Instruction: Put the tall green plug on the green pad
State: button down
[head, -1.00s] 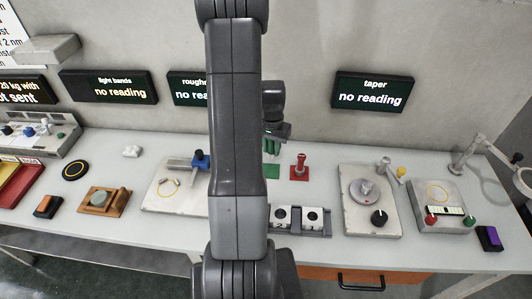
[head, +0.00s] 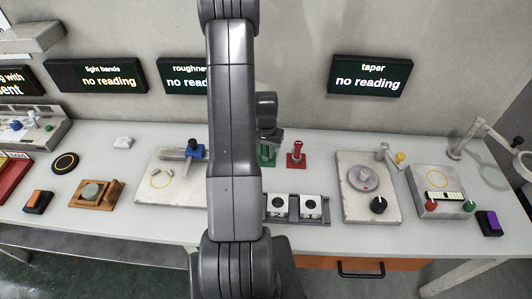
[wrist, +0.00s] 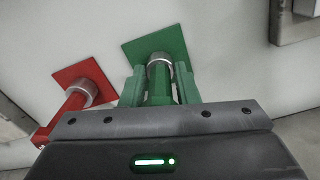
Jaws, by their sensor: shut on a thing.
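The tall green plug (wrist: 158,88) has a metal collar at its far end and stands over the green pad (wrist: 187,38) in the wrist view. Its collar end lies within the pad's outline and looks down at the pad; I cannot tell for sure whether it touches. My gripper (wrist: 159,80) is shut on the plug, with one green finger on each side. In the head view my gripper (head: 268,140) is above the green pad (head: 270,164), and the arm hides part of both. The green plug (head: 266,152) shows there only in part.
A red plug (head: 297,148) stands on a red pad (head: 296,161) close to the right of the green pad. A tray with two numbered blocks (head: 294,208) lies in front. A plate with a dial (head: 366,180) is further right. A blue-ended device (head: 194,150) stands left.

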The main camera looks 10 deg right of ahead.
jog(key=shift+r, duration=0.1)
jog(key=c, duration=1.1)
grip_release()
notch_tip(320, 180, up, 12)
jog(key=p, duration=0.3)
